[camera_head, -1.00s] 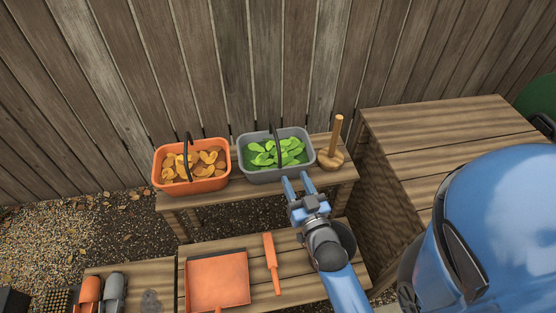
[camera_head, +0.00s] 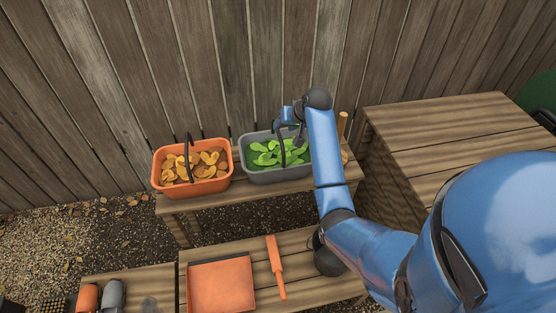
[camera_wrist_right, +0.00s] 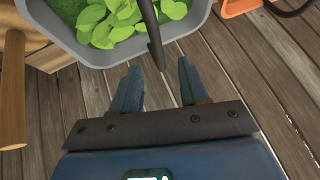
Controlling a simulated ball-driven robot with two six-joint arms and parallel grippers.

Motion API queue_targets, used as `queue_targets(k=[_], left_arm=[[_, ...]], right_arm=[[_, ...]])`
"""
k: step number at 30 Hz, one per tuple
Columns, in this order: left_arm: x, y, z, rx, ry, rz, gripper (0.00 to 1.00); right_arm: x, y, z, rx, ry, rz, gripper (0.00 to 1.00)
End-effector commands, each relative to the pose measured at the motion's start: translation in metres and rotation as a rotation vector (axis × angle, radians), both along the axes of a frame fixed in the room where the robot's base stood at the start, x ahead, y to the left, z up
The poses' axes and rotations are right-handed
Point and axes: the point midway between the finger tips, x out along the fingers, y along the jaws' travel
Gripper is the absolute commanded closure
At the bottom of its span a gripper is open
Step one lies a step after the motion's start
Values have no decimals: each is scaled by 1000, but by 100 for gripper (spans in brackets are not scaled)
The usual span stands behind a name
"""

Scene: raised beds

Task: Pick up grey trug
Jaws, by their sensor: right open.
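The grey trug (camera_head: 275,176) stands on the wooden bench by the fence, full of green leaves (camera_head: 268,155), with its dark handle (camera_head: 281,143) upright. My right gripper (camera_head: 289,117) is over the trug, at the top of the handle, partly hidden by its own wrist. In the right wrist view the two blue fingers (camera_wrist_right: 157,75) are open, and the dark handle (camera_wrist_right: 152,35) runs down between them in the picture. I cannot tell whether they touch it. The trug's grey rim (camera_wrist_right: 75,42) shows beyond the fingers. My left gripper is not in view.
An orange trug (camera_head: 205,186) with orange-brown contents stands left of the grey one. A wooden tool handle (camera_head: 342,125) stands close on the right, partly behind my arm. An orange dustpan (camera_head: 221,287) and an orange brush (camera_head: 275,266) lie on the nearer bench.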

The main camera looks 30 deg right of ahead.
Motion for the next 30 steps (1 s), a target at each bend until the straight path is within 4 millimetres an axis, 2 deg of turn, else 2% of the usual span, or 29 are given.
queue_targets(k=[4, 8, 16, 26, 30], left_arm=[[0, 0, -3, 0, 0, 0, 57], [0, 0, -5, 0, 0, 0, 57], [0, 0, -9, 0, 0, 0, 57], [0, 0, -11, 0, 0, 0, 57], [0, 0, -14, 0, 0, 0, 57]], right_arm=[[0, -5, 14, 25, 79, 22, 56], [1, -5, 12, 37, 113, 33, 56], [17, 1, -18, 38, 122, 36, 56], [27, 4, -36, 37, 119, 35, 56], [34, 7, -52, 38, 120, 35, 56]])
